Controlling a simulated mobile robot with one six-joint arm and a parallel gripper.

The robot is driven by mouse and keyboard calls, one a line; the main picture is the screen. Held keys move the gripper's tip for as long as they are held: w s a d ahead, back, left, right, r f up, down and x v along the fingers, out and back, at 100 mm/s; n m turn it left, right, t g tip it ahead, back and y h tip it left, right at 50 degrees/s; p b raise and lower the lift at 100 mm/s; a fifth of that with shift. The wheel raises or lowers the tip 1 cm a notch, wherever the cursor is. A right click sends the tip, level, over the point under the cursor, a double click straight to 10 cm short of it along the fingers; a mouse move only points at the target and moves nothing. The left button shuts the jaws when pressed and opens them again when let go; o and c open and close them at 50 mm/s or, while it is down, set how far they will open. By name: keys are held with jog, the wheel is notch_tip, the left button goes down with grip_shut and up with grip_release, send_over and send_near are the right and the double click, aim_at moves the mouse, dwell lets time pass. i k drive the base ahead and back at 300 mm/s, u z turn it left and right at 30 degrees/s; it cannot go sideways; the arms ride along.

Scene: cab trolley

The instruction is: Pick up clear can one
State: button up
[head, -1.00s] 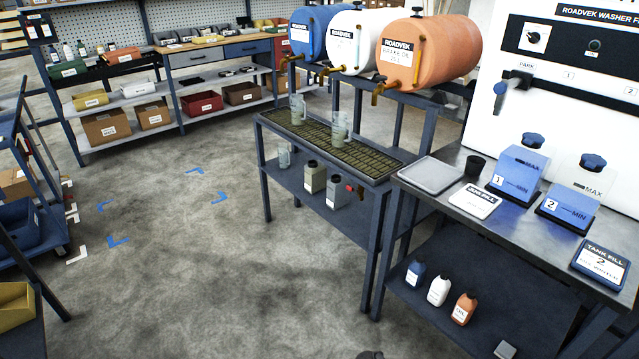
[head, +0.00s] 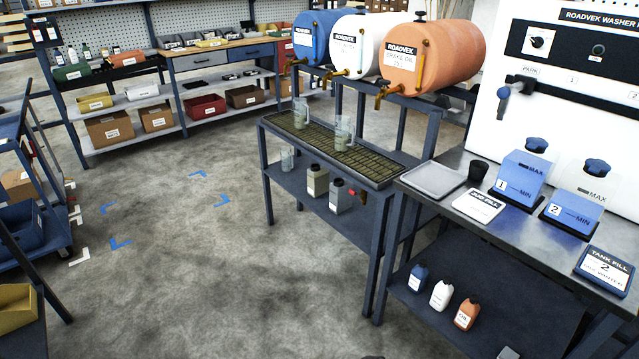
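Two clear, see-through vessels stand upright on the grated top of the blue stand: one at the far side (head: 300,114) and one nearer the middle (head: 343,134). A third clear vessel (head: 288,160) stands on the shelf below. Beside it on that shelf are two grey cans with dark caps, one left (head: 317,181) and one right (head: 336,195). I cannot read a label that tells which is clear can one. My gripper does not show clearly; only a small dark shape appears at the bottom edge.
Blue, white and orange drums (head: 433,57) with taps sit above the stand. A metal bench (head: 520,225) at right holds a tray and blue tanks. Small bottles (head: 441,294) stand on its lower shelf. Blue shelving is at far left; the floor (head: 200,260) between is clear.

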aim_at(341, 201)
jog(key=u, duration=0.15)
jog(key=i, duration=0.6)
jog(key=u, duration=0.6)
jog(key=i, duration=0.7)
jog(key=u, duration=0.65)
jog(key=i, duration=0.65)
jog(key=u, duration=0.25)
